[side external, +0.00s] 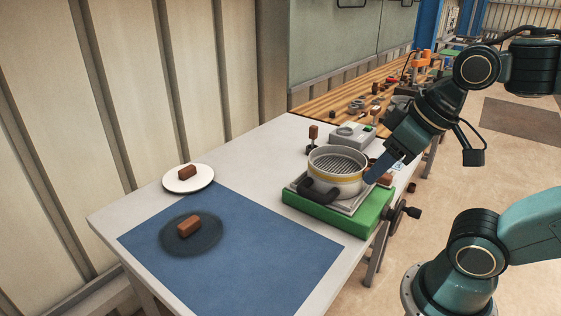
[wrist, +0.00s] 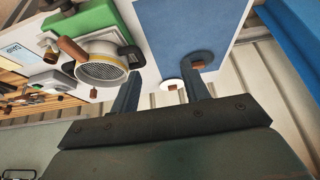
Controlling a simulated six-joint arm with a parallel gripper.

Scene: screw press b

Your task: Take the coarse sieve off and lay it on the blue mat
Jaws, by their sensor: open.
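The coarse sieve (side external: 337,178), a round pale pan with a yellow band and a grated floor, sits on a metal plate on the green base (side external: 335,214). Black parts touch its rim, and a brown handle (wrist: 72,48) sticks out in the wrist view, where the sieve (wrist: 101,71) is at upper left. The blue mat (side external: 270,250) lies at the front left of the sieve and shows in the wrist view (wrist: 185,25). My gripper (side external: 370,180) is open and empty by the sieve's right side. Contact cannot be told. Its two fingers (wrist: 162,78) are apart in the wrist view.
A dark disc (side external: 174,243) with a brown block (side external: 189,225) lies on the mat. A white disc (side external: 205,184) with another brown block (side external: 187,172) is at the mat's back edge. A grey device (side external: 352,134) stands behind the sieve. A black knob (side external: 411,212) sticks out of the base.

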